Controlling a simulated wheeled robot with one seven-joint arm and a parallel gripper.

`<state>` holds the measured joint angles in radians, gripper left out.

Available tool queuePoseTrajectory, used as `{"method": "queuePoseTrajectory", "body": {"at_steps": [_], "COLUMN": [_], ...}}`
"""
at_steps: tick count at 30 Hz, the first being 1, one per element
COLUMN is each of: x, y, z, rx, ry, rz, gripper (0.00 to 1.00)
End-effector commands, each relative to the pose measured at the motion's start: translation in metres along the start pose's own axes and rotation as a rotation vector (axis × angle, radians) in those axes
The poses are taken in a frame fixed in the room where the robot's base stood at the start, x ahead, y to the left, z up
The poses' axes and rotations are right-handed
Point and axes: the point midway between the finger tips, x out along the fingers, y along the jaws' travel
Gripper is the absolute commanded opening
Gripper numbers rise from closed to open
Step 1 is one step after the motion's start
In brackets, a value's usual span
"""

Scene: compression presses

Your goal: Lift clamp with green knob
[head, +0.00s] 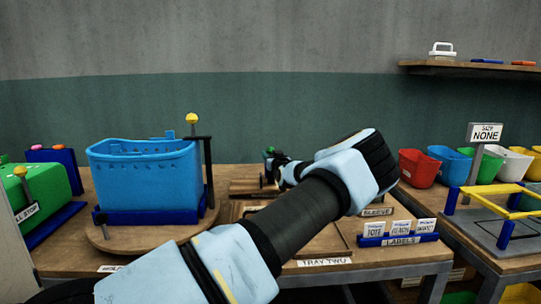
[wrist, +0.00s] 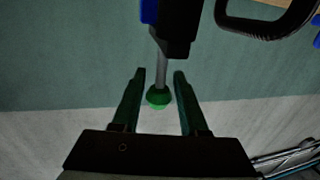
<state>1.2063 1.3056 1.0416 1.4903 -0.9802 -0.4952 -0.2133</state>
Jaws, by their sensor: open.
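The green knob (wrist: 158,96) sits at the end of a grey rod in the wrist view. The rod comes from the clamp's black body (wrist: 176,32), which has a blue part on its left. My gripper (wrist: 158,74) is open, with one finger on each side of the knob and gaps visible on both sides. In the head view the green knob (head: 269,153) shows small beyond my arm, at the tip of my gripper (head: 275,168). My arm and gripper hide most of the clamp there.
A blue basket (head: 145,170) stands on a round wooden board at left. A label holder (head: 398,240) and coloured bins (head: 418,167) are at right. In the wrist view a black curved handle (wrist: 268,32) lies close to the clamp. A shelf (head: 470,68) hangs at upper right.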

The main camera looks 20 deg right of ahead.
Motion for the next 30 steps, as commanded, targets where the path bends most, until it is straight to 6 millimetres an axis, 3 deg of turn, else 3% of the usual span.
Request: {"method": "queuePoseTrajectory", "body": {"at_steps": [1,13,30], "x": [-0.0001,-0.0003,-0.0004], "y": [0.0000,-0.0001,-0.0001], "z": [0.0000,-0.0002,-0.0001], "rx": [0.000,0.000,0.000], "ry": [0.000,0.000,0.000], "rz": [0.000,0.000,0.000], "gripper": [0.43,0.00,0.00]}}
